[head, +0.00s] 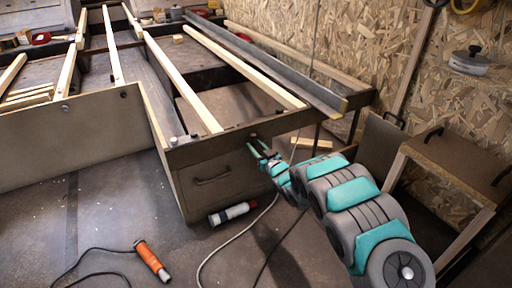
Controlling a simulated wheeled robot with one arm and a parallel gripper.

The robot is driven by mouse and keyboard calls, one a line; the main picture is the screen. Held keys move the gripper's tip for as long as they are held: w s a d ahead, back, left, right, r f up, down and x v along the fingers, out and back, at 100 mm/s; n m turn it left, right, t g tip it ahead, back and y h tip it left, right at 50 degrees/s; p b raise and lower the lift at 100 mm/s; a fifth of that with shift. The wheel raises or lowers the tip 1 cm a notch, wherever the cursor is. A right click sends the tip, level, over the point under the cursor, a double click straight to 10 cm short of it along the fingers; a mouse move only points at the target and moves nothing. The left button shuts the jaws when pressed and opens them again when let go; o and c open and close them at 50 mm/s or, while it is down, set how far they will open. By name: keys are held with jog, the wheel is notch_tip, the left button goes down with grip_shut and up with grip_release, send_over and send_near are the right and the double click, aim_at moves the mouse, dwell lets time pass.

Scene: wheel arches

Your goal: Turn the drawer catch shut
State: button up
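The drawer (222,188) is a dark wooden front with a bar handle (212,179), set in the near end of the bench frame. It looks closed. A small dark knob (253,136) sits on the rail above the drawer's right side; I cannot tell whether it is the catch or which way it is turned. Contact cannot be made out.
A red, white and dark canister (232,213) lies on the floor below the drawer. An orange tool (152,261) with a dark cord lies at the front. A pale cable (229,250) crosses the floor.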

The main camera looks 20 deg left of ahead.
jog(key=shift+o, duration=1)
jog(key=shift+s+d, duration=0.1)
jog(key=shift+s, duration=0.05)
jog(key=v, duration=0.7)
jog(key=shift+d+p, duration=0.2)
jog(key=shift+p, duration=0.1)
jog(key=shift+s, duration=0.1)
